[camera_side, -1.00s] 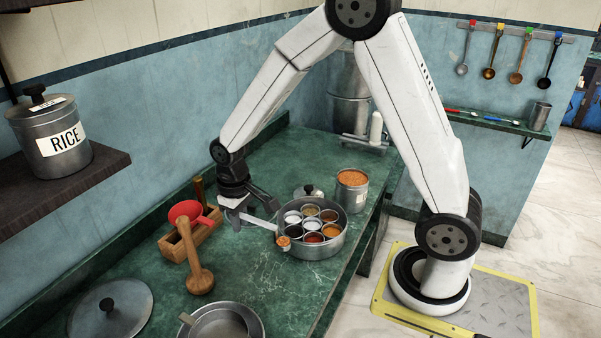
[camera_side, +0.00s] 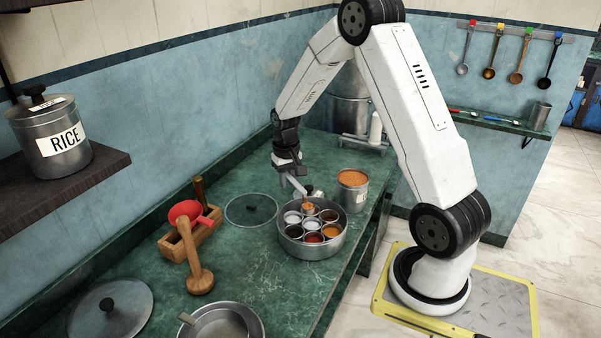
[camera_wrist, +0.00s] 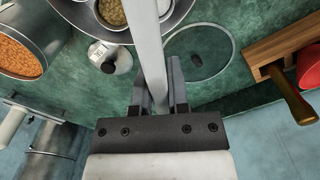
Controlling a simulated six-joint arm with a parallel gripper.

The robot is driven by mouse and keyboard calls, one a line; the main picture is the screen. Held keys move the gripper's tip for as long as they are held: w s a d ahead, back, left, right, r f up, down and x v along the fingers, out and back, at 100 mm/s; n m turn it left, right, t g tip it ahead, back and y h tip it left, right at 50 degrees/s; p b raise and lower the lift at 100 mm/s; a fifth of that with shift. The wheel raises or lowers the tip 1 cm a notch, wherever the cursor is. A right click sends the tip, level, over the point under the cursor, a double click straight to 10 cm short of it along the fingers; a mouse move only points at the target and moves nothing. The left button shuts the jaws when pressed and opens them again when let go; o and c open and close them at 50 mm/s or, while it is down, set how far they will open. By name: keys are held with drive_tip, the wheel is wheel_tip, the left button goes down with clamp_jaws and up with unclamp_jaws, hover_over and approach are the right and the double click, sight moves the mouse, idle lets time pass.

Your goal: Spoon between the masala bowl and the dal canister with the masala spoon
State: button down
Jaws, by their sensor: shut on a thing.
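My gripper (camera_side: 290,171) is shut on the flat metal handle of the masala spoon (camera_side: 297,186). In the wrist view my gripper (camera_wrist: 159,80) has the spoon handle (camera_wrist: 149,40) between its fingers, running up out of the picture. The spoon's bowl end carries an orange heap and is over or at the back cups of the masala bowl (camera_side: 312,253); I cannot tell if it touches them. The masala bowl is a round steel tin with several cups of spices. The dal canister (camera_side: 354,198), open and full of orange dal, stands behind it to the right.
A small knobbed lid (camera_wrist: 109,55) lies near the canister. A clear round lid (camera_side: 240,220) lies flat left of the bowl. Counter right of the pan is clear.

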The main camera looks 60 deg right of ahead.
sight(338, 177)
drive_tip(key=s+d+m, duration=0.1)
drive_tip(key=s+d, duration=0.1)
drive_tip(key=d, duration=0.3)
drive_tip(key=s+d+f+m, duration=0.1)
drive_tip(key=s+d+m, duration=0.1)
drive_tip(key=d, duration=0.3)
drive_tip(key=s+d+f+m, duration=0.1)
drive_tip(key=s+d+m, duration=0.1)
drive_tip(key=s+d, duration=0.2)
drive_tip(key=shift+s+d, duration=0.2)
drive_tip(key=shift+d, duration=0.65)
drive_tip(key=shift+w+a+f+g, duration=0.1)
drive_tip(key=shift+w+g, duration=0.05)
drive_tip(key=shift+g, duration=0.25)
drive_tip(key=g+h, duration=0.1)
drive_tip(key=f+g+h, duration=0.1)
drive_tip(key=g, duration=0.2)
drive_tip(key=shift+w+a+f+h, duration=0.2)
drive_tip(key=shift+w+f+h, duration=0.05)
drive_tip(key=shift+w+h, duration=0.15)
drive_tip(key=shift+w+a+f+g+h, duration=0.2)
drive_tip(key=shift+w+f+g+h, duration=0.15)
drive_tip(key=shift+g+h, duration=1.15)
drive_tip(key=shift+w+a+f+g+h, duration=0.2)
drive_tip(key=shift+f+g+h, duration=0.4)
drive_tip(key=shift+g, duration=1.7)
drive_tip(key=shift+w+a+f+g+h, duration=0.15)
drive_tip(key=shift+w+f+g+h, duration=0.15)
drive_tip(key=shift+g+h, duration=1.25)
